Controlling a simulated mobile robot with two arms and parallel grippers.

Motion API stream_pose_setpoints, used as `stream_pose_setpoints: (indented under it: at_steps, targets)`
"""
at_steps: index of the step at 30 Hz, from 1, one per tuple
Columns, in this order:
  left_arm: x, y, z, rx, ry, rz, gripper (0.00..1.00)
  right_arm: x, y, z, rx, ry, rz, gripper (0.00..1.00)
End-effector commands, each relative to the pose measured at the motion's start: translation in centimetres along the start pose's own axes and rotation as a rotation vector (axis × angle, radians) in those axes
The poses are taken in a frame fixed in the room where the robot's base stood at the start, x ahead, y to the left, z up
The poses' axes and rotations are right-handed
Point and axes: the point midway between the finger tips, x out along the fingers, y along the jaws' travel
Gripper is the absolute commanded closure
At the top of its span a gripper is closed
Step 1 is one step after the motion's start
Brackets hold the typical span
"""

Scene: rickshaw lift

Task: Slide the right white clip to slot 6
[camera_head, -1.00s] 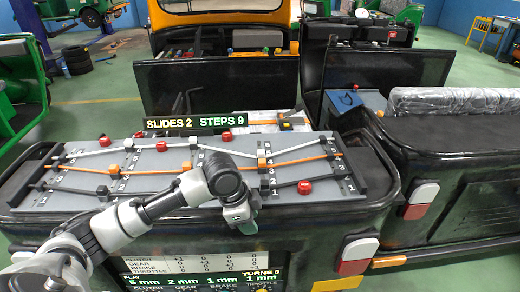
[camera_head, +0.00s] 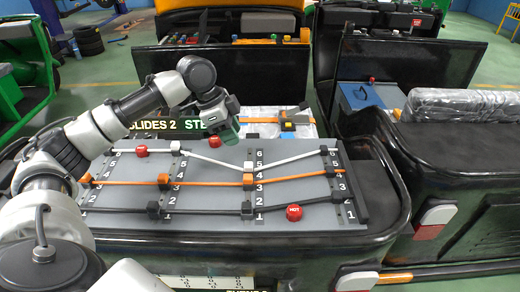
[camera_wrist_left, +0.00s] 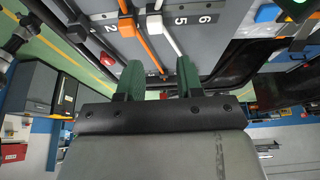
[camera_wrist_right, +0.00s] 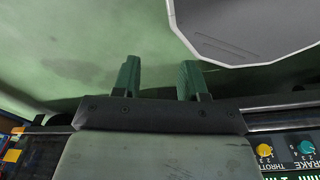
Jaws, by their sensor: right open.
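The right white clip (camera_head: 248,168) sits on the right-hand numbered rail, around slots 4 to 5, just above the orange clip (camera_head: 249,179). The white cable (camera_head: 215,157) dips down to it from the left white clip (camera_head: 175,146), which is near slot 6. My left gripper (camera_head: 229,131) is above the far edge of the board, behind the right white clip and apart from it. In the left wrist view (camera_wrist_left: 160,80) its green fingers are open and empty. My right gripper (camera_wrist_right: 160,80) shows only in its wrist view, open and empty.
The grey board (camera_head: 300,230) also carries an orange cable (camera_head: 125,183), a black cable (camera_head: 190,212) and red buttons (camera_head: 293,212) (camera_head: 141,152). A dark end bar (camera_head: 352,190) closes its right side. A lettered sign (camera_head: 150,125) behind the board is partly covered by my left arm.

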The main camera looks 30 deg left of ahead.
Motion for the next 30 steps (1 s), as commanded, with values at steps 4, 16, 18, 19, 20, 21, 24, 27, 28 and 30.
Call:
stream_pose_setpoints:
  at_steps: [4,16,18,19,20,21,24,27,28,30]
  targets:
    - [0.9,0.0,0.0,-0.001,-0.001,0.003,0.64,-0.3,0.1,0.2,0.0,-0.003,0.002,0.57]
    - [8.1,0.1,0.0,-0.002,-0.001,0.004,0.64,-1.9,-0.5,3.7,0.0,-0.059,-0.006,0.57]
    - [9.1,0.1,0.0,-0.002,0.0,0.003,0.64,-2.0,-0.4,3.0,0.0,-0.049,-0.005,0.57]
    - [9.4,0.0,0.0,-0.002,0.0,0.002,0.64,-2.0,-0.3,2.6,0.0,-0.044,-0.004,0.57]
    - [9.7,0.0,0.0,-0.002,0.0,0.002,0.64,-2.0,-0.2,2.2,0.0,-0.037,-0.003,0.57]
    - [10.1,0.0,0.0,-0.002,-0.001,0.002,0.64,-2.0,-0.2,1.7,0.0,-0.029,-0.003,0.57]
    - [10.6,0.0,0.0,-0.001,0.0,0.001,0.64,-2.1,-0.1,0.9,0.0,-0.016,-0.001,0.57]
    - [10.7,0.0,0.0,-0.001,0.0,0.0,0.64,-2.0,-0.1,1.0,-0.001,-0.017,-0.002,0.57]
    - [10.7,0.0,0.0,-0.001,0.0,0.0,0.64,-2.0,-0.1,1.1,-0.001,-0.018,-0.002,0.57]
    - [10.7,0.0,0.0,-0.001,0.0,0.0,0.64,-2.0,-0.1,1.3,-0.001,-0.022,-0.002,0.57]
